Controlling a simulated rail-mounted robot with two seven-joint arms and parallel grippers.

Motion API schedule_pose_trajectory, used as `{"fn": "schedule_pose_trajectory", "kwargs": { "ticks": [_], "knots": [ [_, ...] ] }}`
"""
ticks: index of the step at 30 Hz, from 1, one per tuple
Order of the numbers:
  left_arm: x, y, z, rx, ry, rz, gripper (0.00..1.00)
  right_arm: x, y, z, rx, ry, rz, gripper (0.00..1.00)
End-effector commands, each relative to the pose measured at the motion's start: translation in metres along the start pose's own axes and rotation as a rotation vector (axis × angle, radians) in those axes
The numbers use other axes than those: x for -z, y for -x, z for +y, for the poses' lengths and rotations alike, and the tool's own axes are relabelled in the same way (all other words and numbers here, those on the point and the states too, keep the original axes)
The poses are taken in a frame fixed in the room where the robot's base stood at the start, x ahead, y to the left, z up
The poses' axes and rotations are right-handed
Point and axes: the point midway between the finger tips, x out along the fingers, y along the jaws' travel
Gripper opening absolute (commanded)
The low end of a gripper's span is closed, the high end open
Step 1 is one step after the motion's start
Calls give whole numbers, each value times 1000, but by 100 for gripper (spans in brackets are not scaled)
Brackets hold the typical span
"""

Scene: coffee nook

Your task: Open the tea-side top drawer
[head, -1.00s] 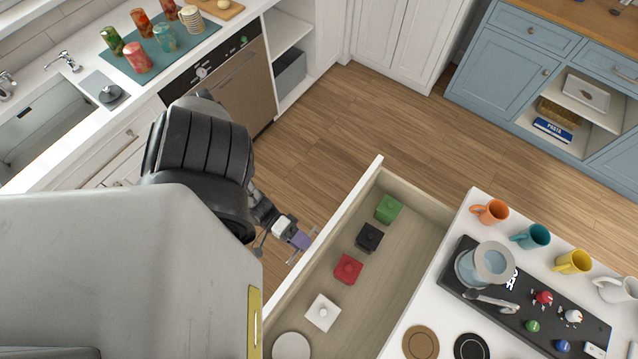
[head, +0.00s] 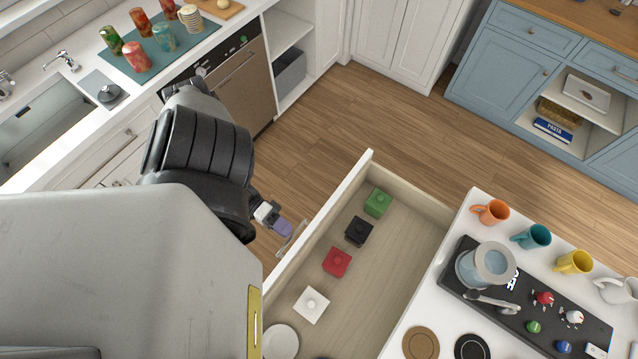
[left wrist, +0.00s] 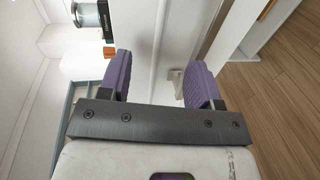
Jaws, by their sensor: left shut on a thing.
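The drawer (head: 408,262) is open in the head view, sticking out from the white counter with the mugs. Green (head: 377,203), black (head: 359,232), red (head: 337,262) and white (head: 311,305) lidded boxes lie in a row inside it. My left gripper (head: 283,229) is at the outer side of the drawer's white front, shut on its handle (head: 293,242). In the left wrist view, the purple fingers of my left gripper (left wrist: 158,82) stand either side of a pale bar; the exact contact is hard to see. My right gripper is not in view.
The white counter (head: 455,308) holds mugs, a dark tray (head: 505,312) and a blue-grey dripper. A sink counter (head: 150,80) runs along the upper left, and blue cabinets (head: 500,75) stand upper right. Wooden floor (head: 375,115) lies clear between them.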

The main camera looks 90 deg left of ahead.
Motion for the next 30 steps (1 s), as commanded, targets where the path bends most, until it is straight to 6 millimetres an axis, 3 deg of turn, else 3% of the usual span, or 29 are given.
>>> {"fn": "schedule_pose_trajectory", "kwargs": {
  "ticks": [18, 30],
  "knots": [
    [0, 41, -11, 8, 3, 0, 37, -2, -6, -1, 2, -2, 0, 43],
    [0, 50, -12, 8, 4, 0, 37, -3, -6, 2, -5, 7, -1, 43]
  ]
}}
